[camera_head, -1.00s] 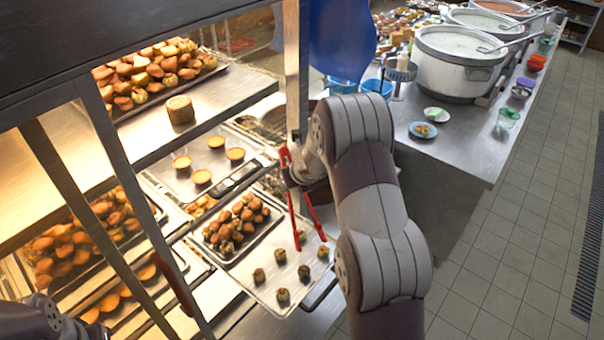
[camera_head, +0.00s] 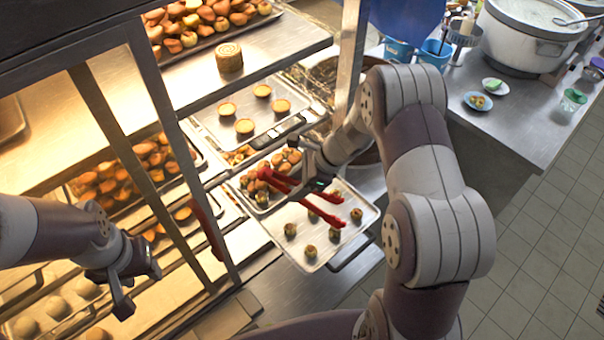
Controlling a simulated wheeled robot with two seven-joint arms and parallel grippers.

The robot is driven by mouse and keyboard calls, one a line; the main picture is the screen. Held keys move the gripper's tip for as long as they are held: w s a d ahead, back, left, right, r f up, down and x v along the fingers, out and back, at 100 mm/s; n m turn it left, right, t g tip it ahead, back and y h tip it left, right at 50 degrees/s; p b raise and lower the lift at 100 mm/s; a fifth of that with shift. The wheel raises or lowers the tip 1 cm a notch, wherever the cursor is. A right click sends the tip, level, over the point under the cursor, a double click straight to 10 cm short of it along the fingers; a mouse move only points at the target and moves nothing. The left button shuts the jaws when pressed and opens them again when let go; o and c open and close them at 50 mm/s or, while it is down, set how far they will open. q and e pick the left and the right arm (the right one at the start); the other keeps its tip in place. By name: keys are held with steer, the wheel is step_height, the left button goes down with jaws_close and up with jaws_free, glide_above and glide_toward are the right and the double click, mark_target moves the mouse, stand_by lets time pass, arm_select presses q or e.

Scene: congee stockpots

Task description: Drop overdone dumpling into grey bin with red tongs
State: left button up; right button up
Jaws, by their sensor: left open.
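The red tongs (camera_head: 326,213) are in my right gripper (camera_head: 310,181), which appears shut on them. They lie nearly level over a metal tray (camera_head: 274,229), with spread tips pointing right. Several small dumplings with dark tops stand on this tray, including one (camera_head: 310,252) near its front and one (camera_head: 356,215) near its right corner. The tips are close above dumplings, and I see nothing between them. I cannot tell which dumpling is overdone. My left gripper (camera_head: 138,283) is open and empty at the lower left, in front of the cabinet. I cannot make out a grey bin.
The glazed cabinet's post (camera_head: 180,150) stands between my grippers. A tray of round tarts (camera_head: 245,127) lies behind the tongs. A counter at the right holds a large stockpot (camera_head: 530,40), small plates (camera_head: 478,101) and blue containers (camera_head: 436,52). Tiled floor is clear at lower right.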

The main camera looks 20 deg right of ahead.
step_height(320, 180, down, 10)
steer(key=b, duration=0.7)
steer(key=shift+w+b, duration=0.15)
steer(key=shift+b, duration=0.2)
steer(key=shift+d, duration=0.1)
jaws_close()
step_height(320, 180, up, 12)
steer(key=p, duration=0.8)
steer(key=shift+d, duration=0.1)
